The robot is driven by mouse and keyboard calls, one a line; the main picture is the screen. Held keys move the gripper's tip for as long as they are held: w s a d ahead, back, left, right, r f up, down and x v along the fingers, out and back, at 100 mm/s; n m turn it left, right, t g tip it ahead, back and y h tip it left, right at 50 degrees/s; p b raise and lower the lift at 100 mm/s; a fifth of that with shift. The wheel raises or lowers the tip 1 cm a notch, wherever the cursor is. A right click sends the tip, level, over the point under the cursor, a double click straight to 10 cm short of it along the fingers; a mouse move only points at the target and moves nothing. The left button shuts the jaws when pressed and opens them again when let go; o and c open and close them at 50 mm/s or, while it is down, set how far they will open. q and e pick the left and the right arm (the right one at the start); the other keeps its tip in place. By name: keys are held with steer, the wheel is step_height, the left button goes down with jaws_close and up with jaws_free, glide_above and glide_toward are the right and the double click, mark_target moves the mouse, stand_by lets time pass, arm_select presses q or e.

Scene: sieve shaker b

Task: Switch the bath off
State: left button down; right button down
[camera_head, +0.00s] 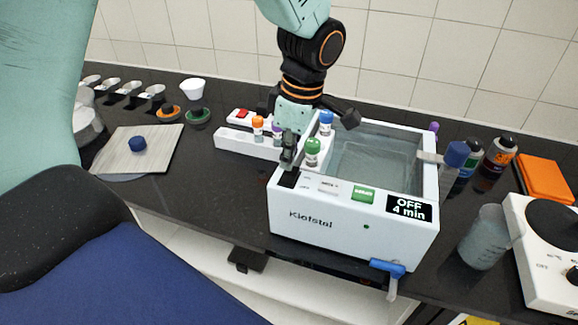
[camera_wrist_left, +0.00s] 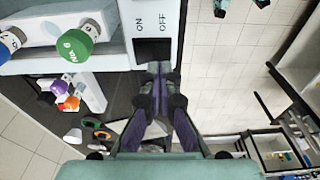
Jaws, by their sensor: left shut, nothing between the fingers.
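The white bath (camera_head: 312,226) stands on the dark bench, with water in its tank. Its display (camera_head: 409,207) reads "OFF 4 min". A black switch (camera_head: 288,180) sits at the left end of its front panel. In the left wrist view the switch (camera_wrist_left: 153,50) lies beside the words ON and OFF. My left gripper (camera_head: 289,162) is shut and empty, its fingertips at the switch. In the left wrist view the fingertips (camera_wrist_left: 158,72) overlap the switch's edge; I cannot tell whether they touch it. The fingers partly hide the switch. My right gripper is not in view.
A green-capped bottle (camera_head: 313,151) and a blue-capped one (camera_head: 326,122) stand close to the gripper at the bath's left side. A white rack (camera_head: 234,140) is behind left. A beaker (camera_head: 484,238) and a white device (camera_head: 540,268) stand to the right.

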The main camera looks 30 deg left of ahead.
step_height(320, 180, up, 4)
steer(key=p, duration=0.3)
stand_by(0.7)
